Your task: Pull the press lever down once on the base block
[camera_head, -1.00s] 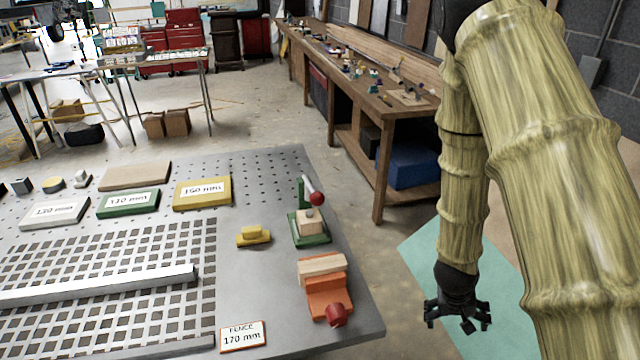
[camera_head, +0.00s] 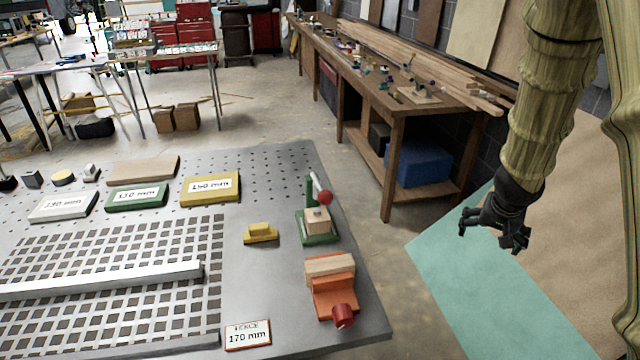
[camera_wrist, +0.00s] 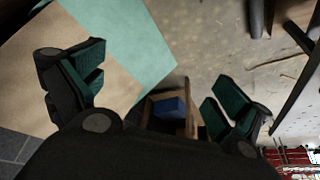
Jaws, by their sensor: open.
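The small press stands near the right edge of the grey metal table in the head view. It has a green base block (camera_head: 318,239), a wooden block (camera_head: 317,222) on it, and a green post (camera_head: 309,190). Its press lever (camera_head: 325,195) is a pale rod with a red ball at the end, near the top of the post. My gripper (camera_head: 489,238) is open and empty, well to the right of the press, beyond the table's edge and over the floor. In the wrist view its fingers (camera_wrist: 150,95) are spread apart, and the press does not show there.
An orange clamp (camera_head: 334,291) with a red knob sits in front of the press. A yellow block (camera_head: 260,233) lies to its left. A wooden workbench (camera_head: 395,112) with a blue bin (camera_head: 419,164) stands behind. Open floor separates my gripper from the table.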

